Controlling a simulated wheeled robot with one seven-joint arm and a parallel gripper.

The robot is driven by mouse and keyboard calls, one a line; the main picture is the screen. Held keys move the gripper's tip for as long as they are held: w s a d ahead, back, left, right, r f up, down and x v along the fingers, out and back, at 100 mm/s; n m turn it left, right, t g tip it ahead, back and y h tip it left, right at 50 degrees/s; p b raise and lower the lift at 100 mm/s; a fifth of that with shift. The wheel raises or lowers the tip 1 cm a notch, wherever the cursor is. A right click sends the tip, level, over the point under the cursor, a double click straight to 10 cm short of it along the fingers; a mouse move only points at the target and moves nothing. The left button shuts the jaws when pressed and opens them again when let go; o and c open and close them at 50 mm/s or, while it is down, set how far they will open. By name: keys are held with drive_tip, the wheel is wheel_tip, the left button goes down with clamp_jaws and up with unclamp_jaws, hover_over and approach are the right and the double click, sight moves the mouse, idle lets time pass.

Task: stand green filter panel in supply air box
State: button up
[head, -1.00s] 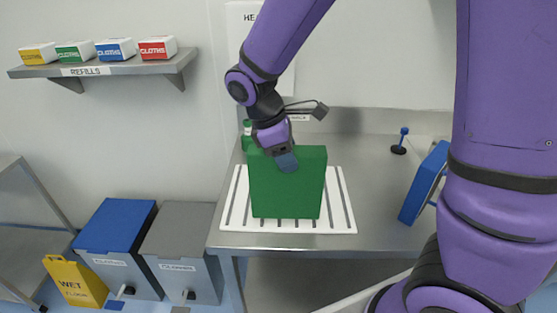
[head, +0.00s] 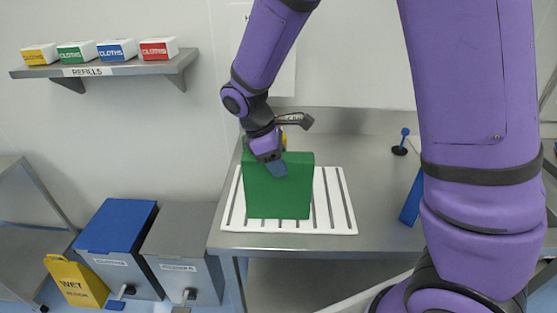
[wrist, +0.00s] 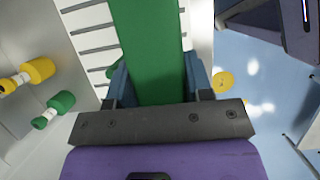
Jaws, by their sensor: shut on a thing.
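The green filter panel (head: 278,192) stands upright over the white slatted rack (head: 336,205) on the steel bench. My gripper (head: 277,167) holds the panel by its top edge. In the wrist view my gripper (wrist: 155,82) has a blue finger on each side of the green panel (wrist: 150,40), shut on it. Whether the panel's bottom edge touches the rack or sits in a slot, I cannot tell. I cannot make out a supply air box by name.
A blue panel (head: 411,200) stands at the bench's right, partly behind my arm. A blue-knobbed stand (head: 402,143) is at the back right. A shelf (head: 110,69) holds cloth boxes. A blue-lidded bin (head: 118,243), a grey bin (head: 181,250) and a yellow wet-floor sign (head: 76,281) stand left.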

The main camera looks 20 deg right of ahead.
drive_tip(key=o, duration=1.3)
drive_tip(key=shift+f, duration=0.1)
drive_tip(key=v, duration=1.2)
drive_tip(key=shift+r, duration=0.2)
